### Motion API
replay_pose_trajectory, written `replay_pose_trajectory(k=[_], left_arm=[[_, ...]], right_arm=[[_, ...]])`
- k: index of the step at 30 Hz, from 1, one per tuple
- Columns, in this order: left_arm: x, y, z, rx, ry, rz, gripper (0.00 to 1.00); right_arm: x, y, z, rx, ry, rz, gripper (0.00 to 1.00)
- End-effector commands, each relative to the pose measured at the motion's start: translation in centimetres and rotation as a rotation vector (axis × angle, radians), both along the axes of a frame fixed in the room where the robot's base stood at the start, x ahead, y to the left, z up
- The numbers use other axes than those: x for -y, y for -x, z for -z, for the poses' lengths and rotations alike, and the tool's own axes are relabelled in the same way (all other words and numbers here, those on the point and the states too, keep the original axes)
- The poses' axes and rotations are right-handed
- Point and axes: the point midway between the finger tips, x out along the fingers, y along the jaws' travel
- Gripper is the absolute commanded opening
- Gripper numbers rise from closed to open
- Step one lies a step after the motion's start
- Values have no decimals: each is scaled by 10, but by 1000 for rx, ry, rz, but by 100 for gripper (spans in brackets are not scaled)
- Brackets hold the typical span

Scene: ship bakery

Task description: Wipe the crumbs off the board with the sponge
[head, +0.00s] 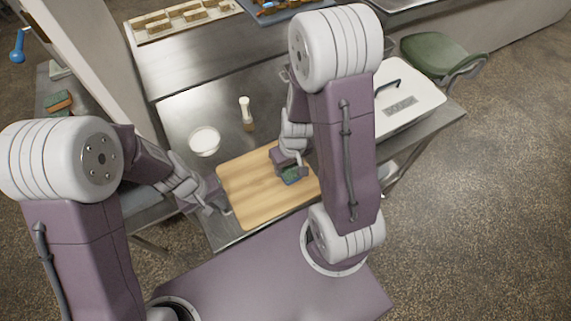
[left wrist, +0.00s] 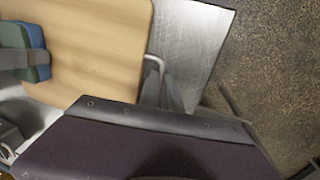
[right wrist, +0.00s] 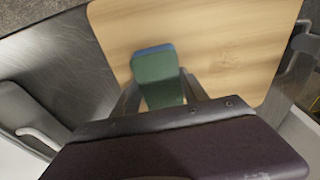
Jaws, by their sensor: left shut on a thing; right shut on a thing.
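The light wooden board (head: 245,185) lies on the steel table in front of me. My left gripper (head: 221,206) is at the board's left edge, shut on a thin metal handle (left wrist: 155,63), which shows beside the board in the left wrist view. My right gripper (head: 288,168) is shut on the green and blue sponge (head: 291,179). The sponge (right wrist: 157,78) is over the right part of the board; whether it touches the wood I cannot tell. I can make out no crumbs on the visible wood. My right gripper and arm hide part of the board.
A white bowl (head: 204,141) and a small pale-topped upright item (head: 246,112) stand behind the board. A white box (head: 415,108) with a dark handle is to the right. Bread trays (head: 150,30) lie at the back. A green chair (head: 435,52) stands beyond the table.

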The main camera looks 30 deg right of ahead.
Motion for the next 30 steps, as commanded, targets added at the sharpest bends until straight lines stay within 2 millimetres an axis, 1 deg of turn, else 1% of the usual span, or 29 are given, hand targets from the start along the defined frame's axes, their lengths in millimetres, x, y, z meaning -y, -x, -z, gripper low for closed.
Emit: replay_pose_trajectory(k=[2,9,12,17,25,30], left_arm=[[0,-1,0,2,1,-2,0],[1,-1,0,2,1,-2,0],[1,-1,0,2,2,-2,0],[1,-1,0,3,2,-2,0],[2,-1,0,3,3,-2,0],[1,-1,0,3,2,-2,0]], right_arm=[[-2,0,0,-1,-1,-2,19],[-26,-1,2,-2,0,-6,19],[-32,-1,2,-2,-1,-2,19],[-33,-1,2,-3,-1,-1,19],[-58,-3,1,-2,0,-7,19],[-64,-4,0,-1,0,-2,19]])
